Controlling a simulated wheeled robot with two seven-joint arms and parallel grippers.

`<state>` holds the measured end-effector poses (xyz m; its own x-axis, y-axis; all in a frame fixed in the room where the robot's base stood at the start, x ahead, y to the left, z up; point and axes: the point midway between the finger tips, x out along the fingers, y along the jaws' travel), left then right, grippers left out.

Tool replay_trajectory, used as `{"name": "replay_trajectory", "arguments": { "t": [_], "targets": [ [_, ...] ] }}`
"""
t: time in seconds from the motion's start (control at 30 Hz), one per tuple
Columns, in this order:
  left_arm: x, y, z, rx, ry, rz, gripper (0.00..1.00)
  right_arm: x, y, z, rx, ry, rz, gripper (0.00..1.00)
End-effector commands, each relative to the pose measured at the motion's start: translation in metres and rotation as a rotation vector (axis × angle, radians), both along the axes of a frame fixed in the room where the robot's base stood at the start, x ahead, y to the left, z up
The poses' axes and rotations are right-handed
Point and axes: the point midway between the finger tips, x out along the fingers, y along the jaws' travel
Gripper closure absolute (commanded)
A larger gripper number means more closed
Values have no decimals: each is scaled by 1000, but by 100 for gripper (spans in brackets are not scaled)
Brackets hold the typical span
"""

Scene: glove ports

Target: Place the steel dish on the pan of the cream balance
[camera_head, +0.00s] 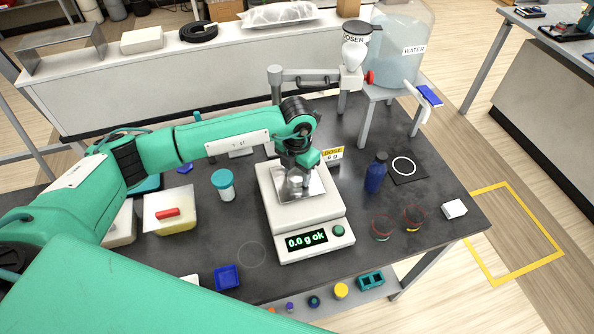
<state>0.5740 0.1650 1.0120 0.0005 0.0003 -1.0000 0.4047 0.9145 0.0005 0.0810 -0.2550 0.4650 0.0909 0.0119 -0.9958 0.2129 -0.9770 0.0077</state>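Whether the fingers are open or shut is not clear. My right gripper is not in view.
A doser (354,54) on an arm overhangs behind the balance. A water tank (399,45) stands on a raised stand at the right. A blue bottle (375,176) and two glass dishes (414,217) are right of the balance; a teal-lidded jar (224,184) is left.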

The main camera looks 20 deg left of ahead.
Motion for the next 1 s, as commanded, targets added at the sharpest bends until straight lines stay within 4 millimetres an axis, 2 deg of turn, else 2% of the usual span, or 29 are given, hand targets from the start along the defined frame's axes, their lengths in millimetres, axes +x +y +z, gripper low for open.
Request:
{"name": "replay_trajectory", "arguments": {
  "t": [0.03, 0.1, 0.47, 0.53, 0.67, 0.8, 1.0],
  "targets": [
    [0, 0, 0, 0, 1, 0, 40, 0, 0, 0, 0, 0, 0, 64],
    [0, 0, 0, 0, 1, 0, 30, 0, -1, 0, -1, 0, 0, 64],
    [0, 0, 4, 0, 1, 0, 30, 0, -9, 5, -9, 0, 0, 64],
    [1, 0, 8, 0, -3, 0, 30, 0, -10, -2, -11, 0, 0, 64],
    [2, 0, 32, -1, -6, -1, 30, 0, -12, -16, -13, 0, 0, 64],
    [1, 0, 64, -1, -6, -1, 30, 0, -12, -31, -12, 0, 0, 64],
    [0, 0, 102, 0, -3, -1, 30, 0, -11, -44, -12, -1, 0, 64]
  ]
}}
